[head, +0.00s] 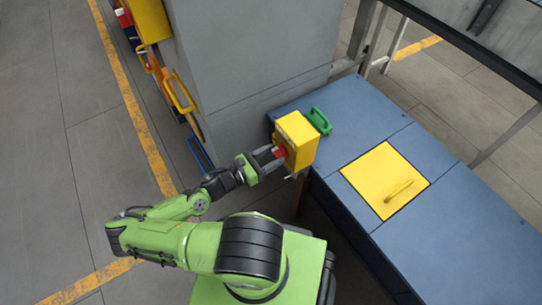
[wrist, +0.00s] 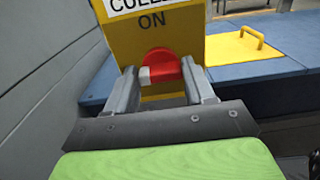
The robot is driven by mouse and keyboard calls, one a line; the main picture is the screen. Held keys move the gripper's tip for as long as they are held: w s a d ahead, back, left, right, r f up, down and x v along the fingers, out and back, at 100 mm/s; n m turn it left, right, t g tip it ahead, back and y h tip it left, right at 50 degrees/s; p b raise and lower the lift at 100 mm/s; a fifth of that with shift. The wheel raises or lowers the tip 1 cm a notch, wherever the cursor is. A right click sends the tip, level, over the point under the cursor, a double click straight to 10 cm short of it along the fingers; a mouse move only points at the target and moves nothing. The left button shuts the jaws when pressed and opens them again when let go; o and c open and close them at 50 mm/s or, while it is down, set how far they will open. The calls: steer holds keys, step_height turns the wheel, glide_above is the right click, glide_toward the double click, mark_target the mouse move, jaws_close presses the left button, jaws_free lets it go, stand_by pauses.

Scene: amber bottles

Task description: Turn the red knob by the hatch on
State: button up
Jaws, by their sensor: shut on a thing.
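The red knob (head: 281,152) is on the face of a yellow box (head: 303,138) that stands on the blue counter near the yellow hatch (head: 366,177). In the wrist view the knob (wrist: 164,65) has a white mark at its left end, and the word ON is printed above it. The mark points left, not up at ON. My gripper (head: 277,158) is at the box face, its fingers on either side of the knob, shut on it. In the wrist view the fingers (wrist: 163,75) hide parts of the knob's sides.
The blue counter (head: 459,225) runs to the lower right. A green handle (head: 319,120) is behind the box. A grey wall (head: 235,55) stands close to the left of the box. Another yellow box (head: 148,18) and a yellow handle (head: 179,92) are along the wall. Open floor lies left.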

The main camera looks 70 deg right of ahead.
steer(key=shift+c, duration=0.7)
steer(key=shift+m, duration=0.4)
steer(key=m, duration=0.3)
steer(key=shift+s+a+m, duration=0.1)
steer(key=shift+m, duration=0.3)
steer(key=m, duration=0.4)
steer(key=shift+s+f+m, duration=0.1)
steer(key=shift+f+m, duration=0.05)
steer(key=shift+m, duration=0.15)
steer(key=shift+a+f+m+b, duration=0.1)
steer(key=shift+m+b, duration=0.1)
steer(key=shift+m, duration=2)
steer(key=shift+f+m+b, duration=0.1)
steer(key=shift+m+b, duration=0.1)
steer(key=shift+m, duration=2)
steer(key=o, duration=1)
